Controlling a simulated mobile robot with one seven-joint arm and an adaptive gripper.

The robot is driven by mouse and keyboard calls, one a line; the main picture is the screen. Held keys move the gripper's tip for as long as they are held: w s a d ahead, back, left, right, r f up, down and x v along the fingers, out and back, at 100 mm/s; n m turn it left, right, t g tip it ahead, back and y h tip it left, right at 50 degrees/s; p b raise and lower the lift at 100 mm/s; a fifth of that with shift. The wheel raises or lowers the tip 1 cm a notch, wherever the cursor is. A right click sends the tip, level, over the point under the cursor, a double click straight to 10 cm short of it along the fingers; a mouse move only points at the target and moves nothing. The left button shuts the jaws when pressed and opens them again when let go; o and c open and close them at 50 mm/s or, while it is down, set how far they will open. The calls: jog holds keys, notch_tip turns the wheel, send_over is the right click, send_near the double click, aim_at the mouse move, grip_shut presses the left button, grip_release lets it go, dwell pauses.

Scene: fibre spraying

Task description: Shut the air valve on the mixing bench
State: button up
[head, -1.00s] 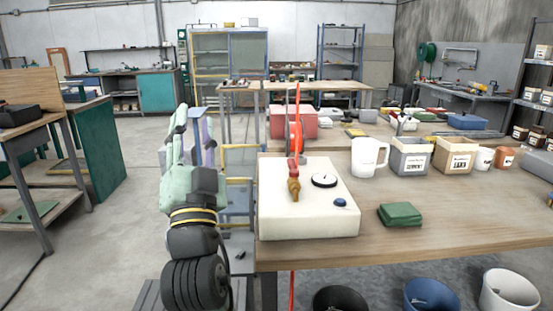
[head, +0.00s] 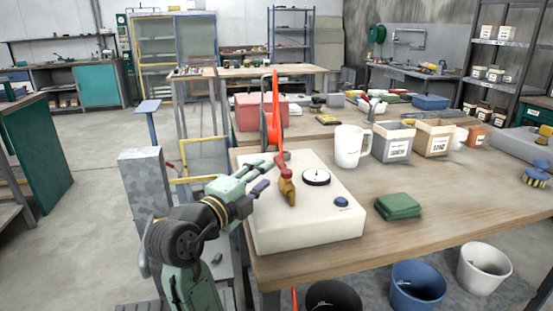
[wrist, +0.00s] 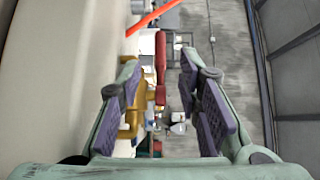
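The air valve has a brass body (head: 287,190) and a red lever (head: 281,160), on top of a cream box (head: 310,226) at the bench's near left corner. My gripper (head: 266,177) is just left of the valve, fingers pointing at it. In the wrist view my gripper (wrist: 160,80) is open, with purple pads apart. The red lever (wrist: 160,66) shows in the gap between the fingers, nearer the left one. The brass body (wrist: 130,118) is partly hidden behind the left finger. I cannot tell whether anything touches.
The wooden mixing bench (head: 450,210) also carries a dial (head: 316,177), a blue knob (head: 341,202), a green cloth (head: 397,206), a white jug (head: 351,146) and labelled tubs (head: 392,142). A red hose (head: 270,110) rises behind the valve. Buckets (head: 417,285) stand below.

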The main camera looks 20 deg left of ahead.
aim_at(280, 159)
jog(key=w+p, duration=0.1)
jog(key=w, duration=0.1)
jog(key=w+d, duration=0.1)
jog(key=w, duration=0.2)
jog(key=w+p, duration=0.1)
jog(key=w, duration=0.2)
jog(key=shift+w+d+p, duration=0.2)
jog(key=shift+d+p, duration=0.05)
jog(key=shift+p, duration=0.05)
jog(key=shift+c, duration=0.4)
grip_shut()
